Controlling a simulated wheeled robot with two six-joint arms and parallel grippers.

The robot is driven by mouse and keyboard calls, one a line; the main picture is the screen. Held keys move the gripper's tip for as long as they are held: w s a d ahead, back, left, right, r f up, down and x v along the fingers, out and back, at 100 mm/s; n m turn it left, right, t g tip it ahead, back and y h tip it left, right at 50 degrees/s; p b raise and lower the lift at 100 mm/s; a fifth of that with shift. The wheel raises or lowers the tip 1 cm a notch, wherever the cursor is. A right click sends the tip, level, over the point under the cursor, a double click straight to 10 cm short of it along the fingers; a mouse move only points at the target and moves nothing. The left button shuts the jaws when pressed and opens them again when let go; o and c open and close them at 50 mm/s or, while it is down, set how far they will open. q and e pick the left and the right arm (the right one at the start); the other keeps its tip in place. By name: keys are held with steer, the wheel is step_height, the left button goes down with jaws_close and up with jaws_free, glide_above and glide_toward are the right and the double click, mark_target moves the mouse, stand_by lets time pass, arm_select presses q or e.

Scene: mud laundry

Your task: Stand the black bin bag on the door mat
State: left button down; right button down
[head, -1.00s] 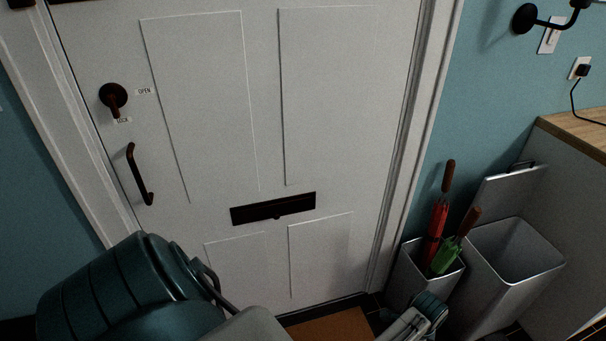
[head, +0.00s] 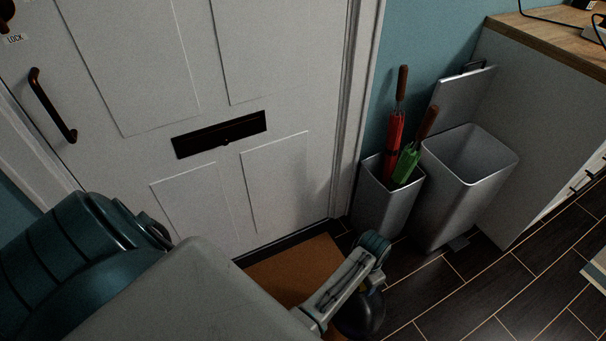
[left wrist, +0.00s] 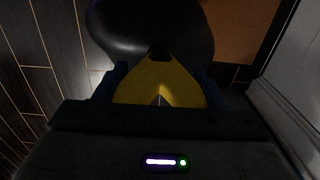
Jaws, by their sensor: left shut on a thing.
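In the head view part of the bag (head: 362,316) shows below my left wrist, at the right edge of the door mat (head: 290,268). The brown mat also shows at the upper right of the left wrist view (left wrist: 245,30). My left arm covers part of the mat. I cannot tell whether the bag touches the floor. My right gripper is in neither view.
The white door (head: 215,90) stands behind the mat. An umbrella stand (head: 385,208) with red and green umbrellas and an open grey bin (head: 455,190) stand to the right, by the counter (head: 560,45).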

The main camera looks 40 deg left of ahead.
arm_select(q)
steer(key=s+a+f, duration=0.2)
steer(key=a, duration=0.4)
steer(key=s+a+f, duration=0.2)
steer(key=s+a, duration=0.1)
steer(key=a, duration=0.3)
steer(key=shift+a+f+b, duration=0.2)
steer(key=shift+f+b, duration=0.1)
steer(key=shift+f, duration=0.05)
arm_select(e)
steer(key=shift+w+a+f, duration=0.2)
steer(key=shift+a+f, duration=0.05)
arm_select(q)
steer(key=shift+f, duration=0.15)
steer(key=shift+c, duration=1.6)
jaws_free()
steer(key=shift+s+d, duration=0.1)
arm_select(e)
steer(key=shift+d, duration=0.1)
